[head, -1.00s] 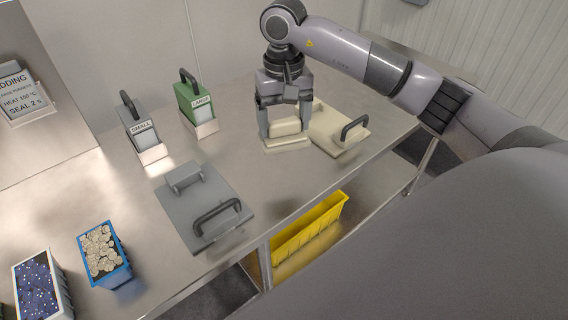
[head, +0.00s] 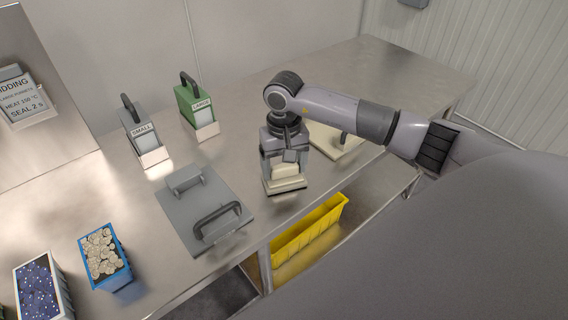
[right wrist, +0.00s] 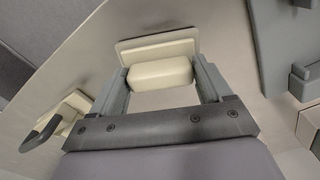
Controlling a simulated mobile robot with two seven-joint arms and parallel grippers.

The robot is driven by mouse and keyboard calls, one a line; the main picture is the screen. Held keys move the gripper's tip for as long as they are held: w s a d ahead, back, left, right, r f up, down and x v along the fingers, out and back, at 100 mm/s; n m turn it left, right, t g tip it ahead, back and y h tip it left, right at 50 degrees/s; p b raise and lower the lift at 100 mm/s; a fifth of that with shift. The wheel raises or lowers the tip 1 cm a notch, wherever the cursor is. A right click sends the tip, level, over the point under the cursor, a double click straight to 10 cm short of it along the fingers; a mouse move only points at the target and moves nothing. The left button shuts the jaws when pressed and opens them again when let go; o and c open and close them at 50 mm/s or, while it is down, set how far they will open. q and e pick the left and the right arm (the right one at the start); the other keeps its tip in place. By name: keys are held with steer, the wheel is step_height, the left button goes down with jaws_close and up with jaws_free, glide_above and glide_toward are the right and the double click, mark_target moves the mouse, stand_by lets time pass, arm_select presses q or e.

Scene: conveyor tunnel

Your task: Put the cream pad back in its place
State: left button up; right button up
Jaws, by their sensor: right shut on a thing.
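The cream pad (head: 287,184), a flat plate with a thick block on top, is between the fingers of my right gripper (head: 285,168) near the table's front edge. In the right wrist view, the fingers close on both ends of the cream block (right wrist: 160,73), with its plate (right wrist: 158,46) beyond. I cannot tell how far it is above the table. A cream plate with a dark handle (head: 334,140) lies just right of the gripper, partly hidden behind my arm. It also shows in the right wrist view (right wrist: 75,105). My left gripper is not in view.
A grey plate (head: 215,222) with a dark handle lies left of the gripper. A yellow bin (head: 312,228) sits below the table edge. The table's back right is bare.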

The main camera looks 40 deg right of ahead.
mark_target(284, 165)
steer(key=shift+f, duration=0.1)
steer(key=o, duration=1.2)
steer(key=shift+r, duration=0.4)
step_height(284, 165, up, 12)
steer(key=shift+f+b, duration=0.25)
steer(key=shift+b, duration=0.15)
